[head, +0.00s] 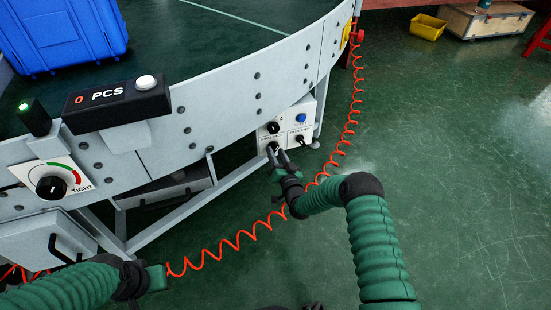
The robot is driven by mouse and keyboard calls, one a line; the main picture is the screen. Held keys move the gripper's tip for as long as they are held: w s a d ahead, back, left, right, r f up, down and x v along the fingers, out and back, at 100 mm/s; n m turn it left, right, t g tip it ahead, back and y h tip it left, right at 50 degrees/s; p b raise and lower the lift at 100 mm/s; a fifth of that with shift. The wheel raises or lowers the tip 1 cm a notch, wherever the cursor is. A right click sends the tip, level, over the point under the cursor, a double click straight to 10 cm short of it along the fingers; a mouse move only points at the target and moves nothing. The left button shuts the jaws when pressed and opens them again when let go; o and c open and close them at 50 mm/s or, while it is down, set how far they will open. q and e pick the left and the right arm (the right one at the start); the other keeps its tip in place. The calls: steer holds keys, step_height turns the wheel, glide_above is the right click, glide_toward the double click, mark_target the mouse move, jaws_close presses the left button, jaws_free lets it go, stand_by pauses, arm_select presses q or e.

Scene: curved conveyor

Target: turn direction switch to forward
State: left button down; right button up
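A white control box (309,107) is fixed under the outer side of the curved conveyor. Its face has a blue button (300,118) at upper right, a black knob (274,127) at upper left and a small black switch (300,139) at lower right. The labels are too small to read, so I cannot tell which control is the direction switch. My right gripper (277,152) is at the box's lower left corner and hides that part. I cannot tell whether it touches a control. My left gripper (154,278) is low at the left, away from the box; its fingers are not clear.
The grey conveyor (225,95) carries a blue crate (62,38), a PCS counter (116,101) and a dial panel (50,184). A coiled orange cable (238,241) runs past my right forearm. A yellow bin (427,27) stands far back. The green floor at right is clear.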

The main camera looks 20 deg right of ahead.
steer(key=shift+w+a+r, duration=0.1)
steer(key=shift+w+r, duration=0.05)
steer(key=shift+w, duration=0.45)
jaws_close()
steer(key=shift+s+n+p, duration=0.1)
steer(key=shift+n+p, duration=1.55)
steer(key=shift+n, duration=4.25)
steer(key=shift+f, duration=0.2)
